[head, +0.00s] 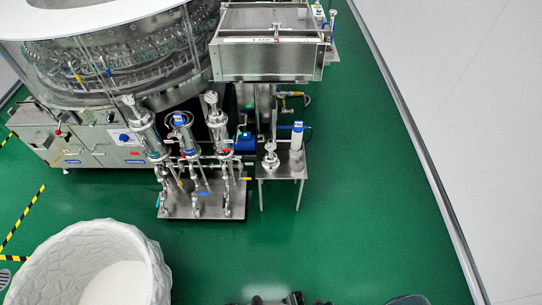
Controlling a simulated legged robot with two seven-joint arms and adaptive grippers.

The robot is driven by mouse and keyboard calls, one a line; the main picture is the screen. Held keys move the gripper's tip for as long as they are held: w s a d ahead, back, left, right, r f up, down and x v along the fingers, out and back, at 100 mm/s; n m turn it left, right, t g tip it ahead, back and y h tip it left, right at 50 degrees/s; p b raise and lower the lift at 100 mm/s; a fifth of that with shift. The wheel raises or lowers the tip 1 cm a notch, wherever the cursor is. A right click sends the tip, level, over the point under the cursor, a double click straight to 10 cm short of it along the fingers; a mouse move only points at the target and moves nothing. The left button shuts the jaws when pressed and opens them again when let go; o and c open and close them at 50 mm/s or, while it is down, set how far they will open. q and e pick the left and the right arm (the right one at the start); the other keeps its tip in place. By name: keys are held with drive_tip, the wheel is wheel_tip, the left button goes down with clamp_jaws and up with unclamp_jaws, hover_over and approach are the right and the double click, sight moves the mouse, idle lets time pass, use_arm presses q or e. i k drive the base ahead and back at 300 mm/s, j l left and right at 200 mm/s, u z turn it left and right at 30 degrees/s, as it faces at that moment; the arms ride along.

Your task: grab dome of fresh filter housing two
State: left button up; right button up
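Three steel filter housings stand in a row on a floor skid: a left one (148,134), a middle one (185,138) with a blue-and-white label, and a right one (217,124). The left and right ones have metal tops with upright fittings. The middle one shows a round top. I cannot tell which is fresh filter housing two. A small steel side table (284,171) holds a metal domed part (270,158) and a white cylinder (297,136) with a blue band. No gripper is recognisable; only cut-off dark parts of mine show at the bottom edge.
The rotary washer (105,150) fills the upper left, with a steel box (268,60) beside it. Green floor (360,220) is clear right of the table, up to the white wall (470,110).

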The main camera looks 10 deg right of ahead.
sight(270, 161)
drive_tip(key=i+j, duration=0.4)
drive_tip(key=i+j+z, duration=0.15)
drive_tip(key=z, duration=0.25)
drive_tip(key=i+j+z, duration=0.2)
drive_tip(key=z, duration=0.25)
drive_tip(key=i+j+z, duration=0.2)
drive_tip(key=z, duration=0.2)
drive_tip(key=j, duration=0.1)
